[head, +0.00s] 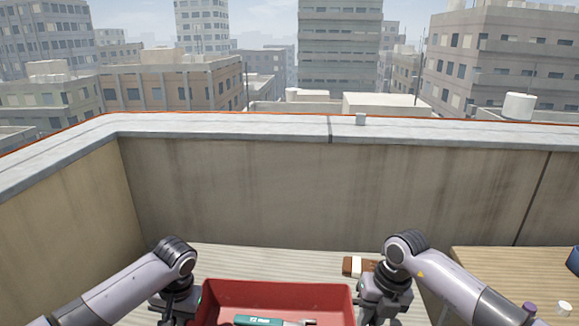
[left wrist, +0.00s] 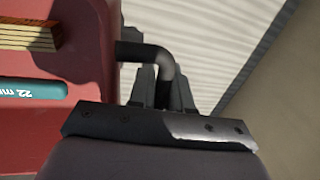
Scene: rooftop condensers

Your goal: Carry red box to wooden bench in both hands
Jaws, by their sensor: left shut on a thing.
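The red box (head: 275,292) is low in the middle of the head view, cut off by the bottom edge, between my two grippers. In it lies a teal tool (head: 258,321), marked "22 m…" in the left wrist view (left wrist: 32,89). My left gripper (head: 178,306) is at the box's left side, shut on its black handle (left wrist: 158,56). My right gripper (head: 381,305) is at the box's right side; its fingertips and any handle there are hidden. The wooden bench (head: 500,266) is at the right, partly behind my right arm.
A brown and white object (head: 355,266) lies on the pale slatted surface (head: 250,262) behind the box. A white cup-like thing (head: 564,308), a purple-topped thing (head: 529,309) and a dark blue thing (head: 573,260) are on the bench. A concrete parapet (head: 250,190) closes off the back and left.

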